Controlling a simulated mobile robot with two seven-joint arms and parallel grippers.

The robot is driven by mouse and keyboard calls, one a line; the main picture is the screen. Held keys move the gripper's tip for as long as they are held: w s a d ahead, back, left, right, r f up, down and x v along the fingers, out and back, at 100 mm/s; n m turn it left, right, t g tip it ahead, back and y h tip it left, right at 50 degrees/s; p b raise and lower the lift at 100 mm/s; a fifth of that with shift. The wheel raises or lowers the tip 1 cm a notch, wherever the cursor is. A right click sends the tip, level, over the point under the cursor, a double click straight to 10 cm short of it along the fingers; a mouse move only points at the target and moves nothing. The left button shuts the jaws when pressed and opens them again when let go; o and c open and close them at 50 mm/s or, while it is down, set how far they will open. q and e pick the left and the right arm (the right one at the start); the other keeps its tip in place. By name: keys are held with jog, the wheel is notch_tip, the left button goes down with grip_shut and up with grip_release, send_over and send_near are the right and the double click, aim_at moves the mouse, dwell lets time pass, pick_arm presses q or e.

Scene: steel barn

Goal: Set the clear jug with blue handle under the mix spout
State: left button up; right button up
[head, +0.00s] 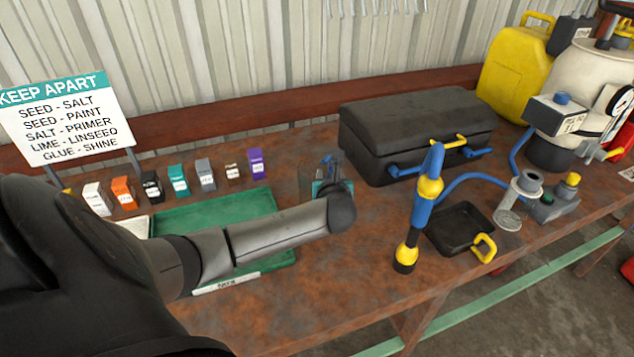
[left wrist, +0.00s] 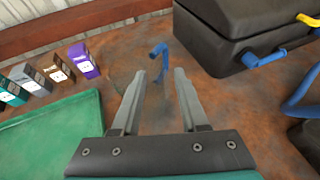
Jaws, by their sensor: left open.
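The clear jug (head: 306,180) stands on the rusty bench just past the green mat, partly hidden by my left arm. Its blue handle shows in the left wrist view (left wrist: 158,62), between the fingertips in the picture, and its see-through body is faint there. My left gripper (left wrist: 161,74) is open and points at the handle; I cannot tell if it touches. In the head view the gripper (head: 328,182) is mostly hidden by my wrist. My right gripper is not in view.
Several small coloured boxes (head: 178,180) line the back left beside a sign (head: 65,120). A black tray (head: 436,246) with a yellow handle sits right of the pipe.

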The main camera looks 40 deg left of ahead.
aim_at(328, 166)
pick_arm(q)
jog(key=shift+b+x, duration=0.65)
jog(key=shift+x, duration=1.75)
jog(key=shift+c, duration=0.3)
jog(key=c, duration=0.6)
grip_shut()
